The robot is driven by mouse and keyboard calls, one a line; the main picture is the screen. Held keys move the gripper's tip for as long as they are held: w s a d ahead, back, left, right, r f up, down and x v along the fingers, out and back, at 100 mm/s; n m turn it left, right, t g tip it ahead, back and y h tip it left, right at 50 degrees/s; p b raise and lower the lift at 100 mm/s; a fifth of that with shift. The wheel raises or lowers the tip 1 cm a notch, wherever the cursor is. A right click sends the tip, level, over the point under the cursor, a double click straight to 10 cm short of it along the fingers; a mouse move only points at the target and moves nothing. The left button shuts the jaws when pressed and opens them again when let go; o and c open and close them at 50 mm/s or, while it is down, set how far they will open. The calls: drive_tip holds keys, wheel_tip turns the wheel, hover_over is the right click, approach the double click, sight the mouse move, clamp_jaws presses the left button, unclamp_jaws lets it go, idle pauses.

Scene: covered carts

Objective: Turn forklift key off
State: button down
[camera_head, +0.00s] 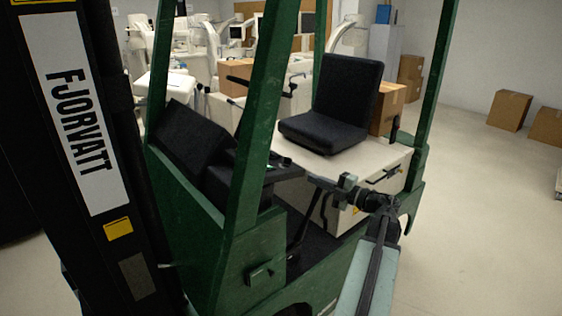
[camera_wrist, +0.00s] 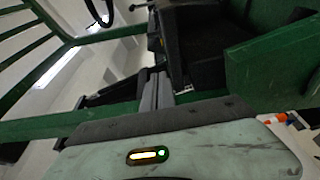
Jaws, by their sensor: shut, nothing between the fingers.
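The green forklift (camera_head: 229,245) fills the middle of the head view, with a black seat (camera_head: 335,98) and a dark dashboard console (camera_head: 240,180) behind the front post. I cannot make out the key in either view; it is too small or hidden. My gripper (camera_head: 316,180) reaches from the right into the open cab side, in front of the seat base and to the right of the console. In the wrist view my gripper (camera_wrist: 155,90) shows as two grey fingers, closed together and empty, pointing towards a dark console part (camera_wrist: 195,45).
Green posts (camera_head: 262,110) frame the cab opening. A black mast with a FJORVATT label (camera_head: 75,115) stands at the left. A black lever (camera_head: 302,222) rises from the cab floor.

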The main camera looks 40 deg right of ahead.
sight(294, 170)
drive_tip(key=shift+s+d, duration=0.1)
drive_tip(key=shift+d, duration=0.05)
drive_tip(key=x, duration=0.9)
drive_tip(key=shift+w+r+p, duration=0.15)
drive_tip(key=shift+w+p, duration=0.15)
drive_tip(key=shift+w, duration=0.1)
drive_tip(key=w+d, duration=0.2)
drive_tip(key=d, duration=0.1)
drive_tip(key=shift+w+d+f+b, duration=0.1)
drive_tip(key=shift+d+f+b, duration=0.05)
drive_tip(key=shift+f+b, duration=0.25)
